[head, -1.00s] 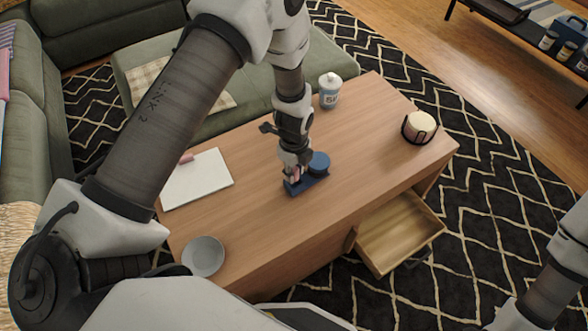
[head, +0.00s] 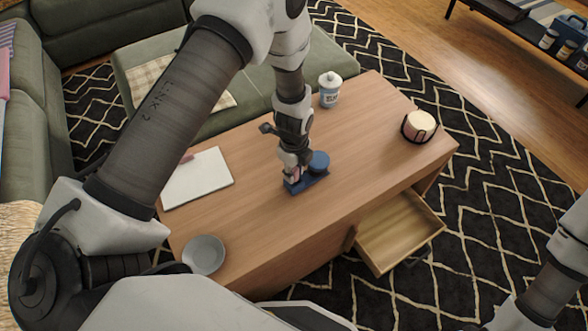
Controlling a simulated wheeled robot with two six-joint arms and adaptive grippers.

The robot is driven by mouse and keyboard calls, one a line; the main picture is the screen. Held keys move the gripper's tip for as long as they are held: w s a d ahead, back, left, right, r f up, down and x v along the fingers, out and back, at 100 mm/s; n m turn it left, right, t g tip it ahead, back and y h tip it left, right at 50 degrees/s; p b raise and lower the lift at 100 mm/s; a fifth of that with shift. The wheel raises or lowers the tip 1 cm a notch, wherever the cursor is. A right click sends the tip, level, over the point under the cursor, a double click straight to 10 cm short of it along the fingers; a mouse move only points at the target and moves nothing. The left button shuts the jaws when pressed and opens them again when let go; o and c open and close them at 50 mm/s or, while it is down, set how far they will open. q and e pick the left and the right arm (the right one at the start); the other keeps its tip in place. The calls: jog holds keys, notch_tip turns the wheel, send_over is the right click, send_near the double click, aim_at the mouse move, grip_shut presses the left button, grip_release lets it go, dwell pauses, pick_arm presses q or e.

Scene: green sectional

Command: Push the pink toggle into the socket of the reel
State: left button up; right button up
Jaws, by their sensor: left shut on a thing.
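The blue reel (head: 319,162) stands on the wooden coffee table, with a flat blue base (head: 310,184) reaching to its left. My left gripper (head: 293,177) points down over the left part of this base. It is shut on the small pink toggle (head: 294,178), of which only a little shows between the fingers. The socket is hidden under the gripper, so I cannot tell whether the toggle is inside it. My right arm shows at the lower right edge; its gripper is out of view.
On the table (head: 256,220) are a white pad (head: 198,180), a grey bowl (head: 204,255), a white-capped bottle (head: 330,90) and a candle in a dark holder (head: 419,126). An open drawer (head: 400,235) juts from the table's front. The table's middle right is clear.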

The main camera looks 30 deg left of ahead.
aim_at(294, 169)
pick_arm(q)
jog(key=shift+f+b, duration=0.4)
jog(key=shift+f, duration=0.6)
jog(key=o, duration=1)
jog(key=shift+r, duration=0.1)
notch_tip(294, 169, up, 12)
jog(key=shift+f, duration=0.1)
